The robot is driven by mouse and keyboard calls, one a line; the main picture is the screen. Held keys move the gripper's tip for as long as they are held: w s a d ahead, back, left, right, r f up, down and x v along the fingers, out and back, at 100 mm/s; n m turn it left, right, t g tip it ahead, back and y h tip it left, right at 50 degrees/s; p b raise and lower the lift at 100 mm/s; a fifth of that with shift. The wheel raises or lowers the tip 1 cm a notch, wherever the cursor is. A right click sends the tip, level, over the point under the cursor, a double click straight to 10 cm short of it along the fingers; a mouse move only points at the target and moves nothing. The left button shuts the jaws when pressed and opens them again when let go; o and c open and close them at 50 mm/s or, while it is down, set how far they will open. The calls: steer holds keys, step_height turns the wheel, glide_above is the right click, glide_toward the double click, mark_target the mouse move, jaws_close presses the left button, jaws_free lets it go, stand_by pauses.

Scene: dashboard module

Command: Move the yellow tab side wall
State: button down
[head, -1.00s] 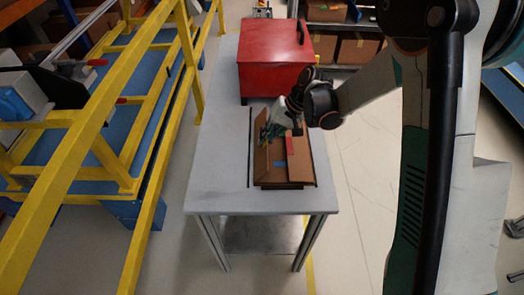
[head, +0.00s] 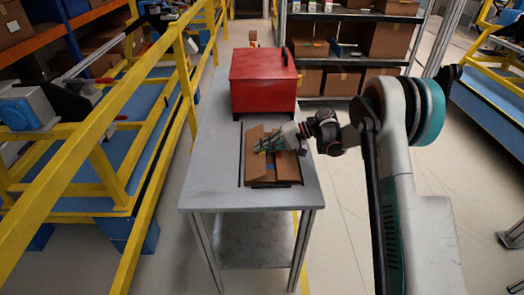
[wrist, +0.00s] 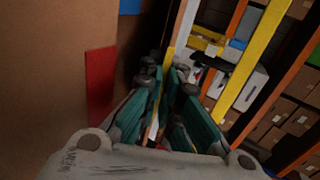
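An open brown cardboard box (head: 277,177) with flaps lies on the grey table. My gripper (head: 262,149) reaches over it from the right, with its tips at the box's left side. In the wrist view, my gripper's teal fingers (wrist: 168,85) are parted by a narrow gap, with a thin yellow strip (wrist: 169,56) near the tips. This may be the yellow tab on the side wall, seen edge-on; I cannot tell whether the fingers press on it. A cardboard face with a red tab (wrist: 100,85) and a blue tab (wrist: 130,6) fills the left of that view.
A red case (head: 262,82) stands on the table (head: 215,170) behind the box. Yellow railings (head: 100,110) run along the left. Shelves with cardboard boxes (head: 392,40) are at the back. The table front is clear.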

stand_by(0.3)
steer(key=c, duration=1.8)
jaws_free()
steer(key=v, duration=1.2)
steer(key=shift+w, duration=0.1)
